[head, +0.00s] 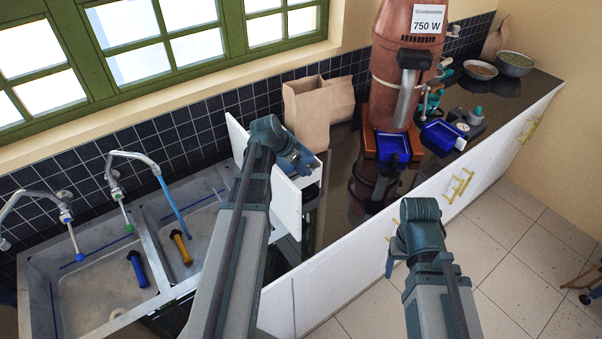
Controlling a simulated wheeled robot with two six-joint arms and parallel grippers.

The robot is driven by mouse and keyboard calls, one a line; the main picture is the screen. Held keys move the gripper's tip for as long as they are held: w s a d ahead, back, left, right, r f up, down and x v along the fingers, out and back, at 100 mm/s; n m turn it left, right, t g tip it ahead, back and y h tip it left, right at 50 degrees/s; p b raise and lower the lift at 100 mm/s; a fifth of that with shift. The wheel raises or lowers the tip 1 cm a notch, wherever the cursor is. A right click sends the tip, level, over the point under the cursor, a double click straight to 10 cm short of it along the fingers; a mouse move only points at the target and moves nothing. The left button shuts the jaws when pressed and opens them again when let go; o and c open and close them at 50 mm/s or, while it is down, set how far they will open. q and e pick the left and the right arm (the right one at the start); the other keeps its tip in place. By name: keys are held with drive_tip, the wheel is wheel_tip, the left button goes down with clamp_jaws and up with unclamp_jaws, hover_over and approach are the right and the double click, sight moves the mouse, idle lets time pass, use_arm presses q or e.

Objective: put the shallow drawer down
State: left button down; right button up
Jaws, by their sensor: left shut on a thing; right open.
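The shallow drawer (287,207) is a white box with a tall white panel, near the right end of the sinks and in front of the paper bags. My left arm crosses in front of it and hides much of it. My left gripper (304,165) is shut on the drawer at its far side. Whether the drawer touches the counter below cannot be told. My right gripper (389,268) is open and empty, over the front edge of the counter and the floor.
The dark glossy counter (335,205) has free room right of the drawer. Brown paper bags (307,108) stand behind it. A copper roaster (400,80) with a blue tray (393,147) stands further right. Steel sinks (95,285) with taps lie left. Bowls (514,62) stand at the far end.

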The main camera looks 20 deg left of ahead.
use_arm(q)
drive_tip(key=shift+f, duration=0.55)
use_arm(e)
drive_tip(key=shift+f, duration=0.6)
use_arm(q)
drive_tip(key=shift+f, duration=0.1)
drive_tip(key=shift+f+b, duration=0.4)
drive_tip(key=shift+b, duration=0.2)
use_arm(e)
drive_tip(key=shift+f, duration=0.5)
use_arm(q)
drive_tip(key=shift+c, duration=1)
unclamp_jaws()
drive_tip(key=shift+r, duration=0.1)
use_arm(e)
drive_tip(key=shift+r, duration=0.1)
use_arm(q)
drive_tip(key=shift+r, duration=0.15)
use_arm(e)
drive_tip(key=shift+r, duration=0.15)
use_arm(q)
drive_tip(key=shift+r+p, duration=0.5)
drive_tip(key=shift+p, duration=0.25)
drive_tip(key=p+v, duration=1)
drive_tip(key=v, duration=0.1)
drive_tip(key=shift+s+r, duration=0.2)
drive_tip(key=shift+s, duration=0.05)
use_arm(e)
wheel_tip(320, 180, up, 11)
